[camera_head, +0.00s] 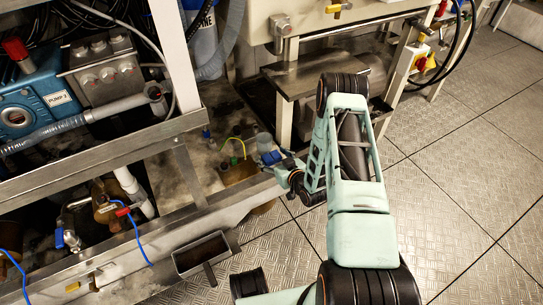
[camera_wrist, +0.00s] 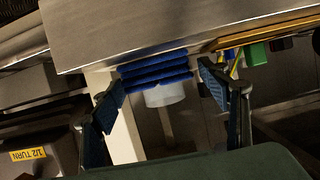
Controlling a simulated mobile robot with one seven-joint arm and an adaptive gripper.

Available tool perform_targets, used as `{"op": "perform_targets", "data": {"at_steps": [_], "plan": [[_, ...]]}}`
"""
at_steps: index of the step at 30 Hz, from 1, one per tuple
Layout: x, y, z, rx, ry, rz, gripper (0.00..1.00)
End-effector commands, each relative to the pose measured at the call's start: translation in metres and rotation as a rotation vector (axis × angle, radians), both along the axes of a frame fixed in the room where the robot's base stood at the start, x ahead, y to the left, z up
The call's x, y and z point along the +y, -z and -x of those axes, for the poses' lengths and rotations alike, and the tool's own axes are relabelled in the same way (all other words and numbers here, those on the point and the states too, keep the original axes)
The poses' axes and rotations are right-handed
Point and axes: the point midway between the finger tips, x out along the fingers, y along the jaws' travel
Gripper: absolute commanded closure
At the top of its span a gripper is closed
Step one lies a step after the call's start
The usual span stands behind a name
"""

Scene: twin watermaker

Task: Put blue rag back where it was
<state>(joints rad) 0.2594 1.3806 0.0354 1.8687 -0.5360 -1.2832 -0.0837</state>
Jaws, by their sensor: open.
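My gripper (camera_wrist: 165,88) is open in the wrist view, its two blue-padded fingers apart on the left and right. A dark blue, ribbed or folded thing (camera_wrist: 155,70), which may be the blue rag, shows between and just beyond the fingertips, with gaps on both sides. A pale cylinder (camera_wrist: 164,95) shows directly below it in the picture. In the head view my gripper (camera_head: 271,158) is low beside the metal frame, close to a grey cylinder (camera_head: 265,142). I cannot make out the rag there for sure.
A metal plate (camera_wrist: 140,25) crosses the top of the wrist view, with a green part (camera_wrist: 256,54) at right. A steel step (camera_head: 310,78) stands behind my arm. A metal frame rail (camera_head: 190,215) runs along the left; an open metal tray (camera_head: 201,254) sits below. Floor at right is clear.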

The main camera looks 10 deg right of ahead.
Motion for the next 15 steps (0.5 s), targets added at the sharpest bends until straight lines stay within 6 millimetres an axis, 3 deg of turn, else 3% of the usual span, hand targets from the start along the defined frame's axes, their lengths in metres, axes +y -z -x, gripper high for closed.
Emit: {"op": "perform_targets", "data": {"at_steps": [5,15], "plan": [[-0.002,-0.007,0.006,0.001,0.001,0.000,0.31],[-0.023,-0.033,0.068,0.004,0.003,-0.001,0.31]]}}
